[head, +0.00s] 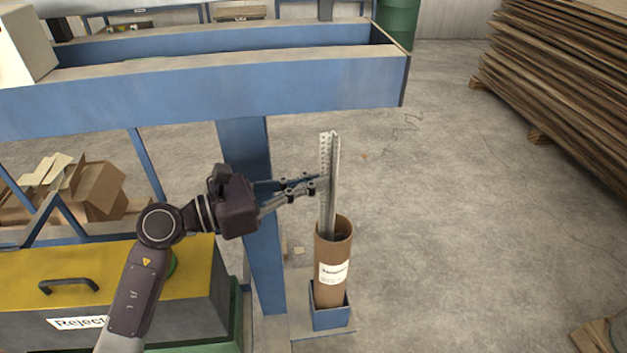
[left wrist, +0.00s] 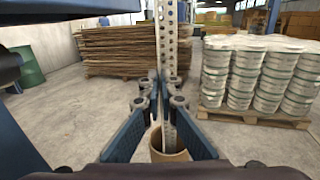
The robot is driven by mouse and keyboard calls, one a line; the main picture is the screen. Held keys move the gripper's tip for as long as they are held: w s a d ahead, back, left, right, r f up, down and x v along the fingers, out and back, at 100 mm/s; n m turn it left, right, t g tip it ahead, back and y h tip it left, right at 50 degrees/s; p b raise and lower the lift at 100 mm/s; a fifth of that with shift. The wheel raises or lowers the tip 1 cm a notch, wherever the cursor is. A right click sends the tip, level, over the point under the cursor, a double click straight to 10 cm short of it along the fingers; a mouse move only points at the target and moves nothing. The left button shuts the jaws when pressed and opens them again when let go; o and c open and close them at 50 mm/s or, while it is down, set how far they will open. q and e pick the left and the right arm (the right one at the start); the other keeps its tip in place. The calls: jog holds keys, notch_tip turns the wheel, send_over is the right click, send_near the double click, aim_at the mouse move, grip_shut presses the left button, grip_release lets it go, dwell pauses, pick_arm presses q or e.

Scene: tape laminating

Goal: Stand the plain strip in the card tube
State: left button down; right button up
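The card tube (head: 333,257) stands upright in a blue holder; its brown rim also shows in the left wrist view (left wrist: 169,156). Two tall pale strips stand close together with their lower ends inside the tube. The perforated strip (head: 325,155) is on the left, and the narrower plain strip (head: 336,160) is beside it on the right. My left gripper (head: 322,183) reaches in from the left, level, above the tube. Its fingertips are close together at the strips. I cannot tell whether they grip one or stand slightly apart around it. My right gripper is not in view.
A blue frame (head: 200,95) rises behind my left arm. A yellow-topped reject box (head: 130,268) stands at left. Stacked boards (head: 565,75) lie at the far right. White tubs (left wrist: 255,75) stand on a pallet. The floor right of the tube is clear.

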pick_arm(q)
jog(key=c, duration=2.6)
grip_release()
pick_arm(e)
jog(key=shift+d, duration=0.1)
pick_arm(q)
jog(key=o, duration=0.5)
jog(key=v, duration=0.8)
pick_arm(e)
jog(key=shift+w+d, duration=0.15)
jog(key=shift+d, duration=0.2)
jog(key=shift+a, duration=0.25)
pick_arm(q)
jog(key=shift+r, duration=0.1)
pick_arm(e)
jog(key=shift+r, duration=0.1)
